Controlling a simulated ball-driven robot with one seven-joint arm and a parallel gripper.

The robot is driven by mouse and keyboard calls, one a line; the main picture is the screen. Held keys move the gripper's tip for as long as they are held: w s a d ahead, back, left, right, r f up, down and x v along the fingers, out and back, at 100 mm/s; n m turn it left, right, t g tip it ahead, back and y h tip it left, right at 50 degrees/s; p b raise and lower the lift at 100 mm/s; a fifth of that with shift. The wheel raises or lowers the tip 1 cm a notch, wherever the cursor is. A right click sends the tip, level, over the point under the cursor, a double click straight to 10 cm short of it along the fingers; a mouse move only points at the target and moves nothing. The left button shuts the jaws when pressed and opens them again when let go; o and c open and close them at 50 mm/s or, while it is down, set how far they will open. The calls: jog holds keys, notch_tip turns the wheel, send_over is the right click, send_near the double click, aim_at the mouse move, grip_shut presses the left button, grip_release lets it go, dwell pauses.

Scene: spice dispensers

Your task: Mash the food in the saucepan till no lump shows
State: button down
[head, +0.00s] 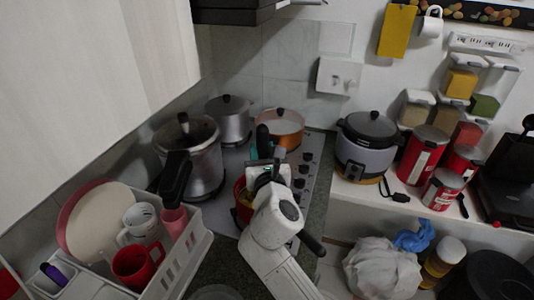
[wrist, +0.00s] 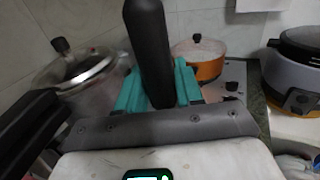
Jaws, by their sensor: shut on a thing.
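My gripper (head: 264,160) is shut on an upright black handle (head: 262,136). In the wrist view its teal fingers (wrist: 158,88) close on both sides of the handle (wrist: 150,45). The handle's lower end is hidden, so I cannot see what tool it belongs to. A red pan (head: 240,188) sits on the stove under my gripper, mostly covered by my arm. A little yellowish content shows at its edge; lumps cannot be made out.
An orange pot (head: 280,127) and a grey lidded pot (head: 229,121) stand behind on the stove (head: 312,160). A pressure cooker (head: 203,160) is at left, its black handle jutting forward. A white dish rack (head: 182,255) is front left; a rice cooker (head: 367,150) is right.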

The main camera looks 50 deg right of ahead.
jog(key=shift+w+d+r, duration=0.1)
jog(key=shift+w+d, duration=0.05)
jog(key=shift+w, duration=0.65)
jog(key=shift+f+b, duration=1.65)
jog(key=shift+f, duration=0.7)
jog(key=shift+r, duration=0.2)
